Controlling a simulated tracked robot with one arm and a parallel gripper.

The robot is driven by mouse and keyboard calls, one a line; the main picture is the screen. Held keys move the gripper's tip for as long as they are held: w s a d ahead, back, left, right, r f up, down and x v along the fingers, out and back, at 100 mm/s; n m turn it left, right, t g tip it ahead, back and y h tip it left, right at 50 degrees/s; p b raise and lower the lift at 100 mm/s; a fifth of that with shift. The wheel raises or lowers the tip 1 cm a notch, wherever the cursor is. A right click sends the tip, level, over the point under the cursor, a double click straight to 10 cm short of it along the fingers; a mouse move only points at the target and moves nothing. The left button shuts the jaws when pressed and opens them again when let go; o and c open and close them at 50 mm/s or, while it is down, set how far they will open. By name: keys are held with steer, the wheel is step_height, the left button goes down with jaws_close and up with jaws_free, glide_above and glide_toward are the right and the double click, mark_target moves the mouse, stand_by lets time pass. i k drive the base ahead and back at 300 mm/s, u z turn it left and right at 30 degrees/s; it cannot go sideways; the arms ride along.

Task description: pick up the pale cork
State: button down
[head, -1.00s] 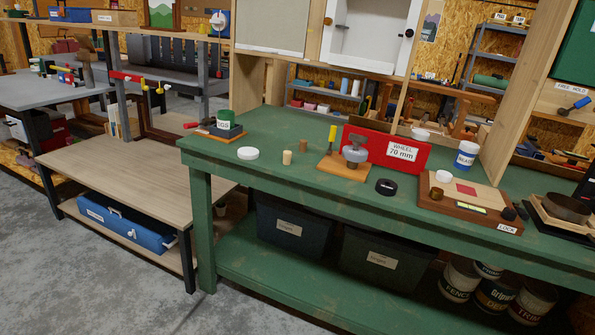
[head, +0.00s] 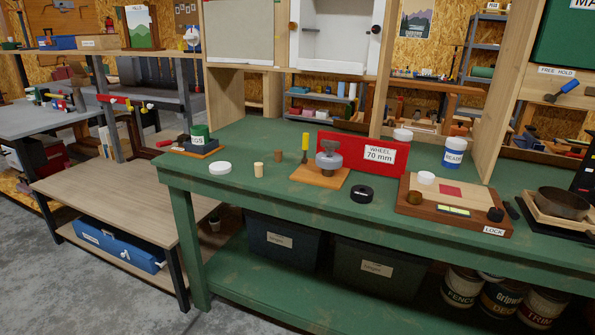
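The pale cork (head: 258,169) stands upright on the green bench top (head: 235,200), near its front left part. A darker brown cork (head: 278,156) stands a little behind it and to the right. A white round lid (head: 220,168) lies to its left. My gripper does not show in the head view, so I cannot see whether it is open or shut.
A wooden block with a grey knob (head: 328,158) and a yellow-handled tool (head: 305,145) stand right of the cork. The bench top in front of the cork is clear.

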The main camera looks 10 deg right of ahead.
mark_target(258, 166)
steer(key=z, duration=0.1)
steer(key=i, duration=1)
steer(key=u, duration=0.1)
